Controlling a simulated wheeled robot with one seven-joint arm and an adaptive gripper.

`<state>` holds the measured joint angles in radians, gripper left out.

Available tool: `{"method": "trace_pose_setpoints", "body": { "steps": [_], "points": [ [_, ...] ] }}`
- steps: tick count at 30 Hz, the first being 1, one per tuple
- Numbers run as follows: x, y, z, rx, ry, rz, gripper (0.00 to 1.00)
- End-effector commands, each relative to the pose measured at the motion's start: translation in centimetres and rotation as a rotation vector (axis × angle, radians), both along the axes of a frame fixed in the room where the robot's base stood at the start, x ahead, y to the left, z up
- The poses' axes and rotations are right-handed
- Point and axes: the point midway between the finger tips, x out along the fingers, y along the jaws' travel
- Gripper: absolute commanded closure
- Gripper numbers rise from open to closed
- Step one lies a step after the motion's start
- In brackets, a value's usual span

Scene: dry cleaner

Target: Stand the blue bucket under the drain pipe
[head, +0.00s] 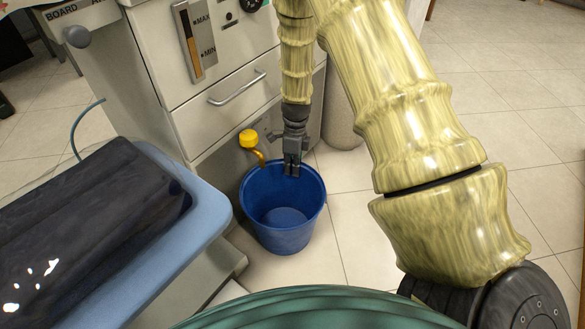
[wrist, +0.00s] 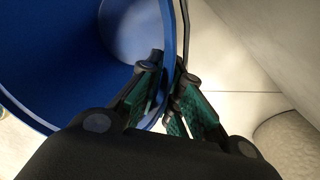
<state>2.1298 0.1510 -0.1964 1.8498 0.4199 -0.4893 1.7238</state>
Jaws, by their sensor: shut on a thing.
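The blue bucket (head: 283,238) is upright and looks empty, in front of the grey cabinet. My gripper (head: 291,170) points down at its far rim and is shut on it. In the wrist view the fingers (wrist: 170,90) pinch the bucket wall (wrist: 35,60), one inside and one outside. The drain pipe (head: 260,157) is a short brass bend below a yellow knob (head: 248,138), coming from the cabinet. Its lower end shows at the bucket's far left rim in the head view. I cannot tell whether it is over the opening, or whether the bucket touches the floor.
The grey cabinet (head: 222,120) with a drawer handle (head: 238,88) stands behind the bucket. An ironing board with a blue edge (head: 205,205) and dark cloth (head: 90,220) is close on the left. A round grey bin (head: 340,115) stands behind right. The tiled floor (head: 350,225) is clear to the right.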

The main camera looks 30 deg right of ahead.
Motion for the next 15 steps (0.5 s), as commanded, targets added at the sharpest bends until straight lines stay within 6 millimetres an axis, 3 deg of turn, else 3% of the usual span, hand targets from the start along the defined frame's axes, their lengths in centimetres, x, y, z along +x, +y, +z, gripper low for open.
{"method": "trace_pose_setpoints", "body": {
  "steps": [3, 4, 7, 15],
  "points": [
    [-0.02, 0.02, -0.13, 0.001, 0.001, 0.0, 1.0],
    [-0.02, 0.0, -0.21, 0.0, 0.0, 0.0, 0.88],
    [-0.01, 0.01, -0.21, 0.0, 0.0, 0.0, 0.72],
    [0.0, 0.0, -0.2, 0.0, 0.0, 0.0, 0.72]
  ]
}}
